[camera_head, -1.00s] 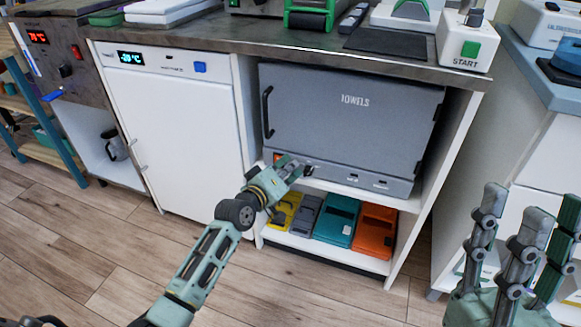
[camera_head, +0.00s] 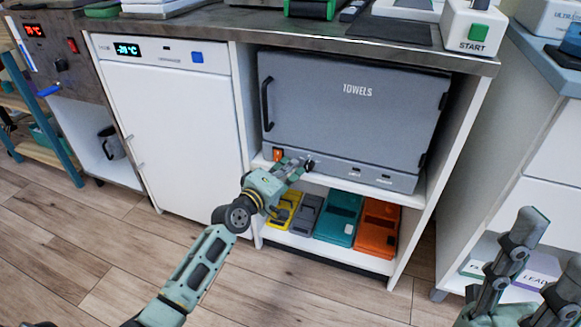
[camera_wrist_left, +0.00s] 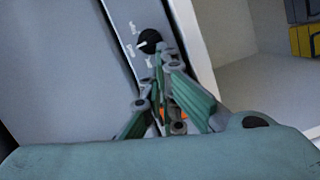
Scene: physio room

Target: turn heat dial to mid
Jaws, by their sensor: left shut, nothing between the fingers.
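The grey towel warmer (camera_head: 345,115), marked TOWELS, sits in the white cabinet with its door shut. Its small black heat dial (camera_head: 309,165) is on the lower front panel; the left wrist view shows the dial (camera_wrist_left: 149,40) with a white pointer aimed left and slightly down. Small labels surround it, too blurred to read. My left gripper (camera_head: 301,165) is shut and empty, its fingertips (camera_wrist_left: 164,53) right beside the dial; I cannot tell whether they touch it. My right gripper (camera_head: 545,265) is at the lower right, partly cut off, fingers apart and empty, far from the dial.
An orange switch (camera_head: 278,155) is on the panel left of the dial. Yellow, grey, teal and orange boxes (camera_head: 377,228) stand on the shelf below. A white fridge (camera_head: 175,130) stands left; a white drawer unit (camera_head: 510,160) is right. The floor in front is clear.

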